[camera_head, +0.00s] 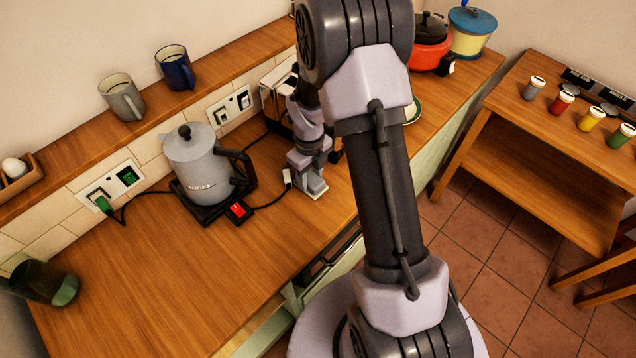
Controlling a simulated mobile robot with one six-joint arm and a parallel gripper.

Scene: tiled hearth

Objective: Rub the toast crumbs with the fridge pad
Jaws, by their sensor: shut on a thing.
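My gripper (312,187) points down at the wooden counter, just right of the kettle and in front of the toaster. It is shut on a small pale pad, the fridge pad (318,196), of which only a thin edge shows under the fingers. The pad is at or very near the counter top; I cannot tell whether it touches. I cannot make out any toast crumbs; my gripper and arm hide part of the counter there.
A grey kettle (200,165) stands on a black base with a red switch (238,210). A metal toaster (277,98) is behind my gripper. A dark green glass (45,284) is at the left. Mugs (122,98) (174,68) stand on the shelf. The front left counter (160,285) is clear.

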